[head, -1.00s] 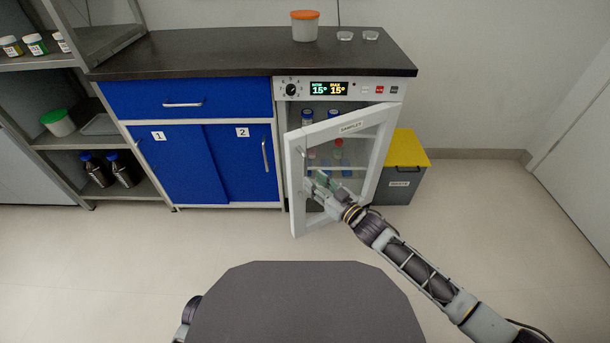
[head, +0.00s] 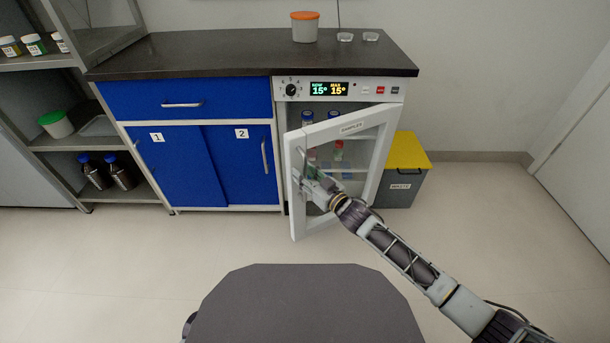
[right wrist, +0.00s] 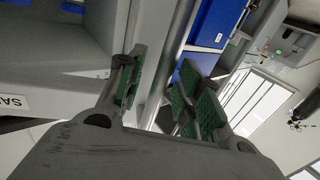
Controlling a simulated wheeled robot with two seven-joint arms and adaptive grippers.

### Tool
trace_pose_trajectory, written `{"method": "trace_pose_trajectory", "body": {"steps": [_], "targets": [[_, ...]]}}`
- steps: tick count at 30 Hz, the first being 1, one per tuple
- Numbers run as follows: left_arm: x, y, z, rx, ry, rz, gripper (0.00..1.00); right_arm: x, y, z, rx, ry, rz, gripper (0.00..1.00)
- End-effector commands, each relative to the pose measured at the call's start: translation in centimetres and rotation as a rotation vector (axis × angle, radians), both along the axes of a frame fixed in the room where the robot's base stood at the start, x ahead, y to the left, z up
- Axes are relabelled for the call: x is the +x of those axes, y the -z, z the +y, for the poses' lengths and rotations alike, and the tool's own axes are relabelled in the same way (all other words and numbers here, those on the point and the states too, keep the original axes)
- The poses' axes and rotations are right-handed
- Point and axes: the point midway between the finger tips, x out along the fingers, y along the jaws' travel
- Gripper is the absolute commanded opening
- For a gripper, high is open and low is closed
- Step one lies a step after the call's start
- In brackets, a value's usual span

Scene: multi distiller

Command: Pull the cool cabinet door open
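The cool cabinet (head: 340,90) is at the right end of the counter, under a lit display. Its white-framed glass door (head: 377,160) stands partly open, swung out toward me and hinged on the right. The door's handle (head: 303,162) is near its free left edge. My right gripper (head: 306,186) is at the lower part of this handle. In the right wrist view, the green-padded fingers of the right gripper (right wrist: 165,92) are apart. A grey bar, apparently the handle (right wrist: 182,45), runs between them, with gaps visible. My left gripper is not in view.
Bottles stand on shelves inside the cabinet. A grey waste bin with a yellow lid (head: 408,150) stands right of it, behind the door. Blue cupboards (head: 185,165) stand to the left. The floor (head: 480,220) in front is clear.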

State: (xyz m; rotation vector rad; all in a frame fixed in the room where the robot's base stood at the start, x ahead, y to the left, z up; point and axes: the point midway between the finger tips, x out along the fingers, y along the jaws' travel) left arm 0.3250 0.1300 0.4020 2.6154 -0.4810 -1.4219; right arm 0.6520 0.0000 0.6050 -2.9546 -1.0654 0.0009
Motion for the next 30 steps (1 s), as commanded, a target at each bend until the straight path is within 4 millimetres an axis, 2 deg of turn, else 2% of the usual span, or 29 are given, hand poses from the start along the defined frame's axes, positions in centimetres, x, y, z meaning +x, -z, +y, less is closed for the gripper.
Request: {"method": "trace_pose_trajectory", "body": {"steps": [4, 5, 12, 13, 30], "targets": [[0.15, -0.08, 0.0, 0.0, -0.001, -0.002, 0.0, -0.01, -0.01, -0.01, 0.0, 0.0, 0.0, 0.35], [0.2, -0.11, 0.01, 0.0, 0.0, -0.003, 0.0, -0.01, 0.0, -0.01, 0.0, 0.0, 0.0, 0.33], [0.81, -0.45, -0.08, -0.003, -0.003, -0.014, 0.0, -0.02, 0.01, -0.01, 0.0, 0.0, 0.0, 0.02], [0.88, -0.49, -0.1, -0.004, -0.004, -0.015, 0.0, -0.02, 0.01, -0.01, 0.0, 0.0, 0.0, 0.0], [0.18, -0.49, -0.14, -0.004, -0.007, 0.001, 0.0, -0.46, -0.02, -0.33, -0.001, -0.01, 0.0, 0.0]]}}
